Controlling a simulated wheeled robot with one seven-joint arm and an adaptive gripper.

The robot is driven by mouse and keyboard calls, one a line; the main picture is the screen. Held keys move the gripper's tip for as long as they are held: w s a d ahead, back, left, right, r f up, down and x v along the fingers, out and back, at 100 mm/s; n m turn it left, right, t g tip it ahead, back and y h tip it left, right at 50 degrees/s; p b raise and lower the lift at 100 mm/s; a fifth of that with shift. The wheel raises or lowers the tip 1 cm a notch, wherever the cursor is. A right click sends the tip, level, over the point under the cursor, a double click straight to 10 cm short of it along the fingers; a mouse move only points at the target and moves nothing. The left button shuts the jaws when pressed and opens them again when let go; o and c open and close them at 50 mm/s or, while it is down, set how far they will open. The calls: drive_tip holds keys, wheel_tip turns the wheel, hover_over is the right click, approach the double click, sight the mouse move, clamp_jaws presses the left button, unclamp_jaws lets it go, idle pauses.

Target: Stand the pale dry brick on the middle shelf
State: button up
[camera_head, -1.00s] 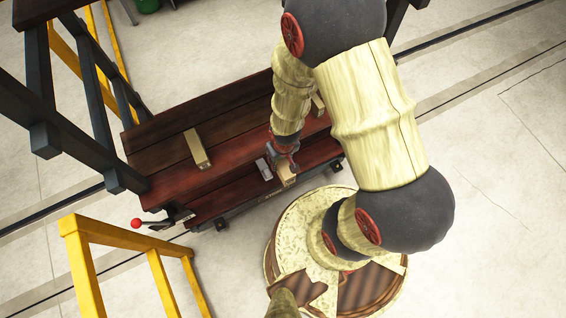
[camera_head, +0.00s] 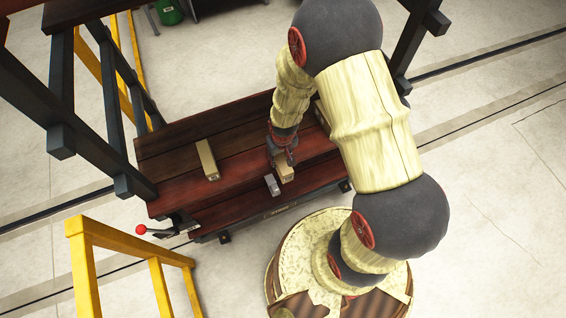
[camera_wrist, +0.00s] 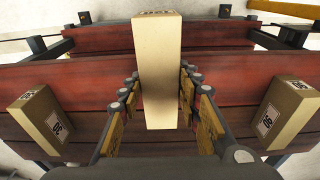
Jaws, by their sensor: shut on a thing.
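My gripper (camera_head: 284,158) is shut on a pale tan brick (camera_head: 286,174) near the front of the dark red plank shelves (camera_head: 185,187). In the wrist view the held brick (camera_wrist: 157,75) stands between the fingers of my gripper (camera_wrist: 158,90), with a label on its far end. The planks (camera_wrist: 85,75) run behind it. I cannot tell whether the brick touches a plank. Its underside is hidden.
Another tan brick (camera_head: 208,159) lies further left on the planks. Labelled bricks flank the gripper at left (camera_wrist: 40,118) and right (camera_wrist: 288,115). Dark posts and a yellow rail (camera_head: 120,240) stand left.

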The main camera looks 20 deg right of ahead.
drive_tip(key=shift+w+f+b, duration=0.2)
drive_tip(key=shift+w+b, duration=1.1)
drive_tip(key=shift+w, duration=4.15)
drive_tip(key=shift+f, duration=0.7)
drive_tip(key=o, duration=1.2)
drive_tip(key=shift+c, duration=0.2)
wheel_tip(320, 180, up, 12)
drive_tip(key=s, duration=0.1)
drive_tip(key=shift+s, duration=0.25)
drive_tip(key=shift+f, duration=0.1)
